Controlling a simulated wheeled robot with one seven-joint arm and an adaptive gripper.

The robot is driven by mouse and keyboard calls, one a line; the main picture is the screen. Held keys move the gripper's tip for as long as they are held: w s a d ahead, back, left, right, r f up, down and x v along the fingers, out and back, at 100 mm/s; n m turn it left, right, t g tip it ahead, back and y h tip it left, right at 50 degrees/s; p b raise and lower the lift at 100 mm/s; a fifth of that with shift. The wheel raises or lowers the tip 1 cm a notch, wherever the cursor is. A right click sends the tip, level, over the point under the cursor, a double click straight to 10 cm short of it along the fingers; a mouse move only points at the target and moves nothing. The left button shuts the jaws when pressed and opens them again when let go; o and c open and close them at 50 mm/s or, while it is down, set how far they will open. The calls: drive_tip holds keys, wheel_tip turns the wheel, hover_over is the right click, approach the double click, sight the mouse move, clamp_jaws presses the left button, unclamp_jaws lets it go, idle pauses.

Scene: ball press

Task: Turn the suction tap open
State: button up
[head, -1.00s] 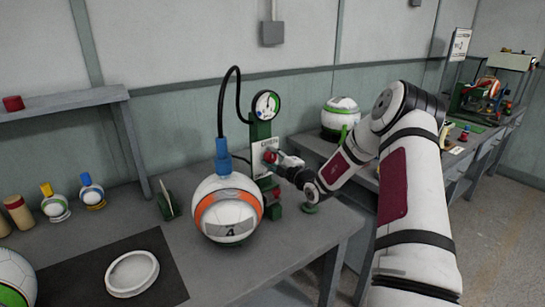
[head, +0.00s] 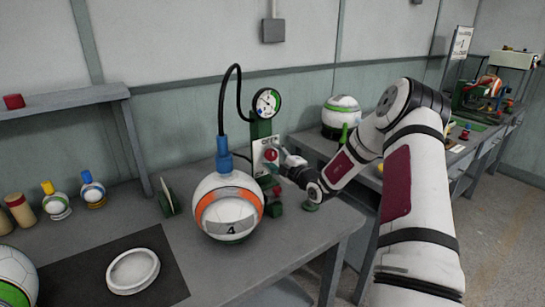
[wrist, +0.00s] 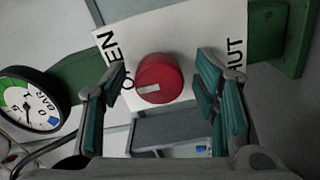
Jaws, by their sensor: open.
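The suction tap is a red round knob (wrist: 160,78) with a white mark, on a white plate (wrist: 118,35) lettered "OPEN" at left and apparently "SHUT" at right, partly hidden. In the wrist view the mark lies at the knob's lower left. My gripper (wrist: 163,72) is open, one finger on each side of the knob, with gaps visible on both sides. In the head view the knob (head: 271,155) sits on the green post below the gauge (head: 266,103), with my gripper (head: 283,158) close at its right. The gauge also shows in the wrist view (wrist: 30,103).
An orange-and-white ball (head: 228,208) stands left of the post, with a blue fitting (head: 223,155) and black hose above it. A white ring dish (head: 133,271) lies on a dark mat. Another ball (head: 341,117) sits on the bench behind.

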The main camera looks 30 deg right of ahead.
drive_tip(key=s, duration=1.1)
drive_tip(key=shift+d, duration=0.2)
